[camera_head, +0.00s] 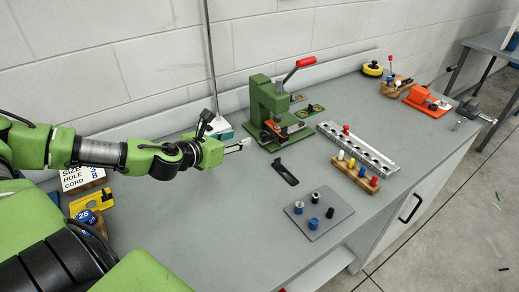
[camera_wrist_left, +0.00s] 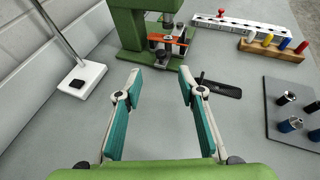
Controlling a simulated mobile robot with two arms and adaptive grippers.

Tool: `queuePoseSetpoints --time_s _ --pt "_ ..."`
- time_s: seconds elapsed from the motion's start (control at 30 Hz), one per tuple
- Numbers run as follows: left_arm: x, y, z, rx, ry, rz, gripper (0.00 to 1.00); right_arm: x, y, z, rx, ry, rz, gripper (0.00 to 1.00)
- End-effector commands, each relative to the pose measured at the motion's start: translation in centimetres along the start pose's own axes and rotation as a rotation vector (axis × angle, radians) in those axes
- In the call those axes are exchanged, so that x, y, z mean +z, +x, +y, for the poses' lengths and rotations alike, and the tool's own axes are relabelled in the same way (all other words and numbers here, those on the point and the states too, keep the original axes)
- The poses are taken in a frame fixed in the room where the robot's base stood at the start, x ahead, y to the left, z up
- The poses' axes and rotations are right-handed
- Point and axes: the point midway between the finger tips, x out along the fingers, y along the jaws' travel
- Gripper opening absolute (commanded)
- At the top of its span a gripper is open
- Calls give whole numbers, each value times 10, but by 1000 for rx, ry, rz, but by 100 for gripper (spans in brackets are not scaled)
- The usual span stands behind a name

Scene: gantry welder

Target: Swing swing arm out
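A green bench press (camera_head: 262,100) with a red-handled lever (camera_head: 300,63) stands on the grey bench. A flat orange and metal piece (camera_head: 288,128), perhaps the swing arm, sits low at its front. In the left wrist view this orange piece (camera_wrist_left: 158,38) shows at the top, between the green column and base. My left gripper (camera_head: 245,143) is in front of the press, to its left, apart from it. In the left wrist view the teal-padded fingers of my left gripper (camera_wrist_left: 161,76) are spread with nothing between them. My right gripper is not in view.
A pole on a white base (camera_wrist_left: 82,82) stands left of the gripper. A black slotted plate (camera_head: 285,172), a grey plate with cylinders (camera_head: 322,222), a wooden block with coloured pegs (camera_head: 344,168) and a metal rail (camera_head: 358,151) lie to the right. The front bench area is clear.

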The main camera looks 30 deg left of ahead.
Motion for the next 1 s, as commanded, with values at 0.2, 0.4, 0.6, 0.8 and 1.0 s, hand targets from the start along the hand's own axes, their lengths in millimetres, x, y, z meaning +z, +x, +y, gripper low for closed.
queuePoseSetpoints --time_s 0.2,0.4,0.6,0.8,1.0 --pt "-15 7 1 2 -1 -2 36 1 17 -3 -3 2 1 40" --pt "-13 15 4 11 -5 -5 36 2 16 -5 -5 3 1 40" --pt "-12 32 1 3 -8 -5 36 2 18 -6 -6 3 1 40" --pt "-10 53 2 3 -8 -5 36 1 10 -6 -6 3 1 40" --pt "-10 83 0 1 -8 -5 36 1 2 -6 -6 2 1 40"
